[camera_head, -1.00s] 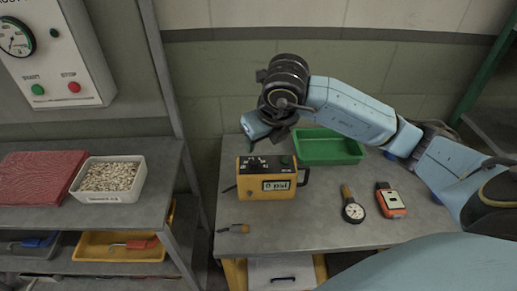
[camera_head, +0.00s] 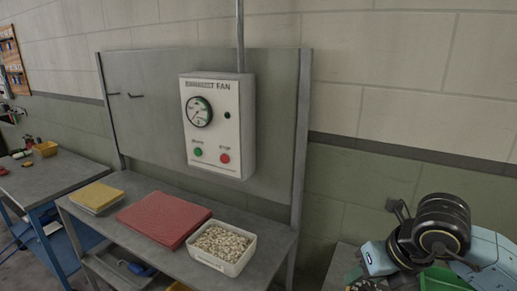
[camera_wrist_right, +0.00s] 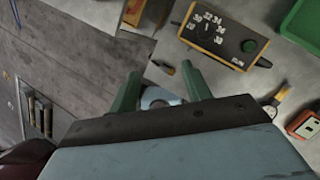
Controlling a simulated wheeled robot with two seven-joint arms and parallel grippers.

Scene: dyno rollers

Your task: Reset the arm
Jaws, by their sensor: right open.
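My right arm (camera_head: 490,250) comes in at the lower right of the head view. Its light-blue gripper (camera_head: 356,278) is above the near right workbench, partly cut off by the lower edge. My left gripper is not in view.
A fan panel (camera_head: 213,125) with gauge and buttons hangs above a bench. That bench holds a red stack (camera_head: 163,217) and a white bin of pale pieces (camera_head: 222,248). The wrist view shows a green tray (camera_wrist_right: 302,26), a small tool (camera_wrist_right: 163,67) and a red device (camera_wrist_right: 304,123).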

